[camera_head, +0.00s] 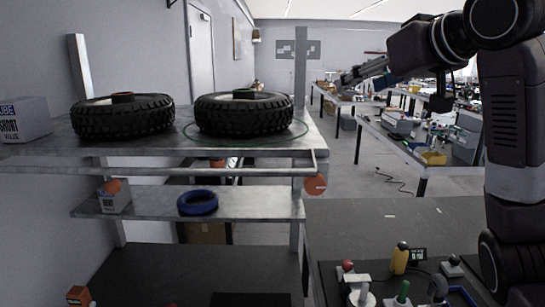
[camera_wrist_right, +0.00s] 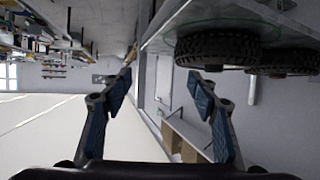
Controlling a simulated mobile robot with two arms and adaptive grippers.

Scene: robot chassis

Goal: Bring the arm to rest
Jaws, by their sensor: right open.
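My right arm (camera_head: 515,120) comes in from the right edge in the head view and bends at the top right. Its gripper (camera_head: 345,79) points left, in the air to the right of the shelf. In the right wrist view the two fingers of the right gripper (camera_wrist_right: 160,100) stand wide apart with nothing between them. The picture there is upside down or turned. My left gripper is not seen in either view.
Two black tires (camera_head: 122,115) (camera_head: 244,112) lie on the upper shelf (camera_head: 165,146) at the left. A blue ring (camera_head: 197,203) lies on the lower shelf. A dark bench (camera_head: 400,225) holds several small items, including a yellow one (camera_head: 400,259). Cluttered tables (camera_head: 405,148) stand behind.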

